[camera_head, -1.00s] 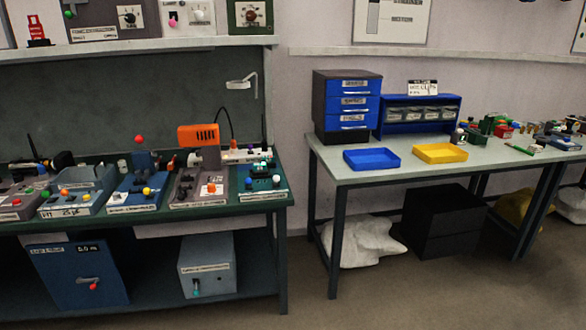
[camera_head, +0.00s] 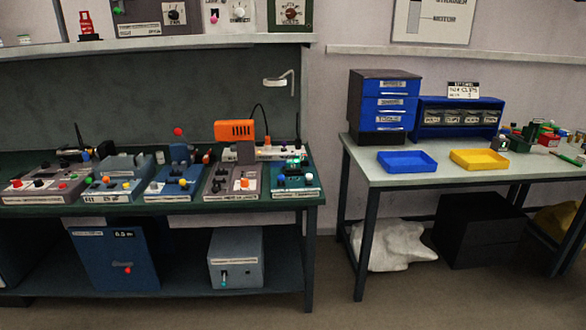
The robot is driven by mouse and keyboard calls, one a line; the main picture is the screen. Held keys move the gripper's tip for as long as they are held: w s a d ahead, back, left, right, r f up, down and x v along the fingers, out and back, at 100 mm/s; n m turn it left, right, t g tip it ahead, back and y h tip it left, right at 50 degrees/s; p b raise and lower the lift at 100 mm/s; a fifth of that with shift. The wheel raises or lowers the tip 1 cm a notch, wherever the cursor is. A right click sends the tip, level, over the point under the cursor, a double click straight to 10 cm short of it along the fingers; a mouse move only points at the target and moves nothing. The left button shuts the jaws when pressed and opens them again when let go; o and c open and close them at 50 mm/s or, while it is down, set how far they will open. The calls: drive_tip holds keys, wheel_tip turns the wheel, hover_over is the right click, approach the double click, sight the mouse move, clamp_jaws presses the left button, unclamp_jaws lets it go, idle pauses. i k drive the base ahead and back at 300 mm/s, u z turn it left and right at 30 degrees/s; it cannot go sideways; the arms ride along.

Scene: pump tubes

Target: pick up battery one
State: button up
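I cannot make out a battery for certain in the head view; the objects on the benches are too small to tell. The green bench on the left (camera_head: 100,213) carries a row of small machines with coloured knobs. One of them has an orange head (camera_head: 235,130). The grey-topped table on the right (camera_head: 390,177) holds a blue tray (camera_head: 407,162), a yellow tray (camera_head: 480,160) and, at its right end, a cluster of small mixed items (camera_head: 540,135). My gripper is not in view.
A blue drawer unit (camera_head: 383,105) and a blue bin rack (camera_head: 458,121) stand at the table's back. Below are a white sack (camera_head: 390,247) and a black box (camera_head: 478,232). A blue box (camera_head: 113,258) and a grey box (camera_head: 236,260) sit on the bench's lower shelf. Floor in front is clear.

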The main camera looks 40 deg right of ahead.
sight(291, 166)
drive_tip(key=u, duration=0.25)
drive_tip(key=i, duration=1)
drive_tip(key=z, duration=0.25)
